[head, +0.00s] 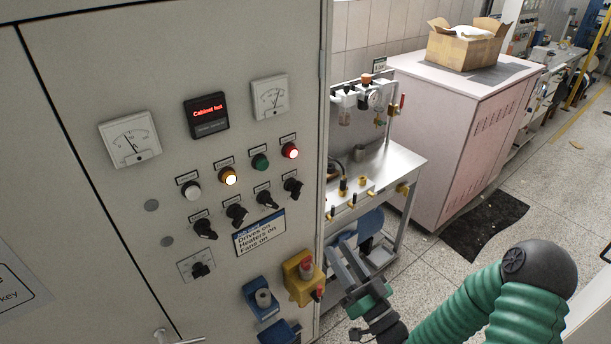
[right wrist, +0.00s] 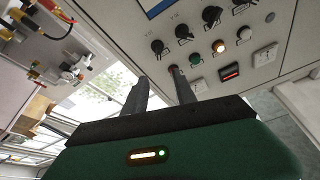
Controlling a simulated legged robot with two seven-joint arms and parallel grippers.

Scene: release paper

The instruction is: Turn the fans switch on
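A grey cabinet panel carries a row of several black rotary switches in the head view: the far left (head: 204,229), second (head: 237,213), third (head: 267,199) and far right (head: 293,187). Their small labels are too small to read, so I cannot tell which is the fans switch. A sign (head: 260,234) below reads "Drives on, Heaters on, Fans on". My right gripper (head: 350,262) is open and empty, right of the cabinet's edge and apart from the switches. In the right wrist view its two fingers (right wrist: 160,80) stand apart, below the switches (right wrist: 184,32). My left gripper is not in view.
Above the switches are lamps, amber (head: 229,176) and red (head: 290,151) lit, green (head: 260,162) dark. A display (head: 207,114) reads "Cabinet hot". A yellow box with a red button (head: 303,278) and a blue socket (head: 262,300) project low down. A metal bench (head: 395,165) stands right.

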